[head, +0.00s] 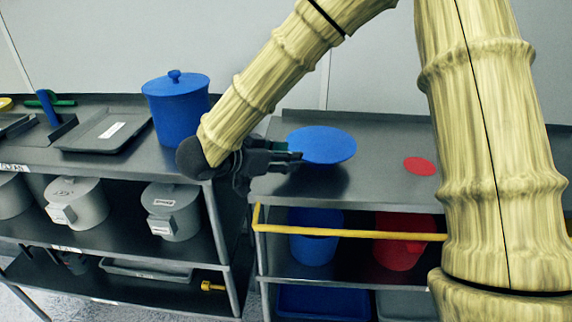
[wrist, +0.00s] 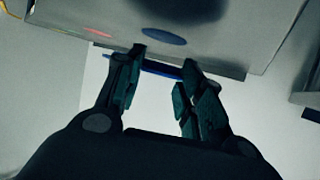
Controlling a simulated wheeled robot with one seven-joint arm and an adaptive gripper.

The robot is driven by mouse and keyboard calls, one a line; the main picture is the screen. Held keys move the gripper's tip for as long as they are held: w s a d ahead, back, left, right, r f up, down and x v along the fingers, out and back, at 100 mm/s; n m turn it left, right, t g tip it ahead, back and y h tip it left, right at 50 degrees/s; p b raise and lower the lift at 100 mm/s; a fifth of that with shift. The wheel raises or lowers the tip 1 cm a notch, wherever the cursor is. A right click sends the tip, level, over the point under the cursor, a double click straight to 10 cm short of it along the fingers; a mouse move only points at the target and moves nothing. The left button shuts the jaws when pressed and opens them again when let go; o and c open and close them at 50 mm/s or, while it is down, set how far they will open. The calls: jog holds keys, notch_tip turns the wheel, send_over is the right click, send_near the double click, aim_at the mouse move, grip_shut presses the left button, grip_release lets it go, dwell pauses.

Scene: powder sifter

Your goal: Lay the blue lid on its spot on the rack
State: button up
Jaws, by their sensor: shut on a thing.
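The blue lid (head: 321,144) is a flat round disc, held level by its near-left edge in my gripper (head: 292,156). It is above the top of the right-hand rack (head: 375,190), with a dark shadow under it. In the wrist view the lid (wrist: 155,69) shows edge-on as a thin blue strip between the fingers of my gripper (wrist: 162,75). Beyond it a flat blue oval (wrist: 163,36) lies on the rack surface. In the head view no such blue oval shows; the lid may cover it.
A red disc (head: 420,166) lies flat on the rack top to the right. A blue lidded canister (head: 177,112) and a grey tray (head: 105,131) stand on the left rack. A yellow rail (head: 350,235) runs along the right rack's front. Blue (head: 315,245) and red (head: 400,252) bins sit below.

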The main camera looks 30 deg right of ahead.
aim_at(287, 178)
jog(key=shift+w+d+f+p, duration=0.15)
jog(key=shift+d+f+p, duration=0.15)
jog(key=shift+f, duration=0.25)
jog(key=shift+w+d+f+p, duration=0.1)
jog(key=shift+d+f+p, duration=0.15)
jog(key=shift+f, duration=0.25)
jog(key=shift+a+f, duration=0.1)
jog(key=shift+f, duration=1.1)
